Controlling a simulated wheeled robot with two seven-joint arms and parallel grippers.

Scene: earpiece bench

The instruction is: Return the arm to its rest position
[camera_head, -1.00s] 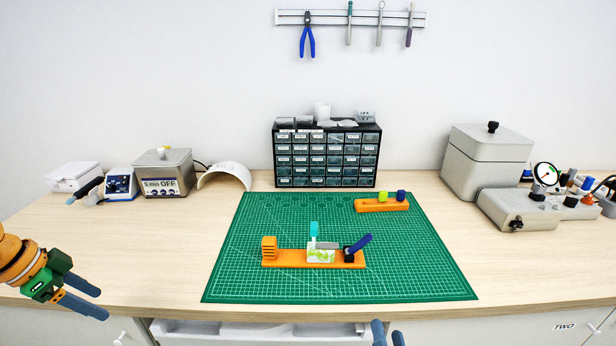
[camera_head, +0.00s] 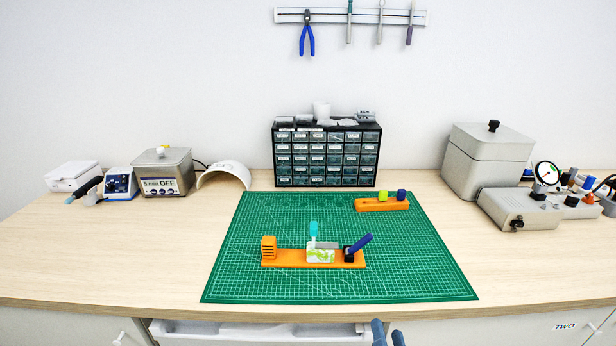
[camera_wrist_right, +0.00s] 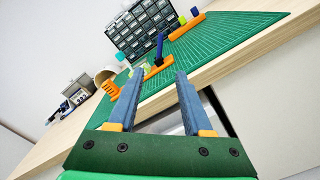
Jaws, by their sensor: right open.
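My right gripper (camera_head: 387,333) shows at the bottom edge of the head view, only its blue-grey fingertips in the picture, in front of the table's front edge. In the right wrist view, the right gripper (camera_wrist_right: 154,78) has its two fingers apart with nothing between them. My left gripper is not in the head view. The orange holder (camera_head: 290,258) lies on the green mat (camera_head: 420,275) with a white-green piece (camera_head: 320,252), a teal-handled tool (camera_head: 313,230) and a dark blue lever (camera_head: 359,243) on it.
A small orange stand (camera_head: 380,205) with yellow-green and dark blue pieces sits at the mat's back right. A drawer cabinet (camera_head: 327,157) stands behind. A grey ultrasonic cleaner (camera_head: 163,172) is at left, a grey box (camera_head: 487,162) at right. The table's front left is clear.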

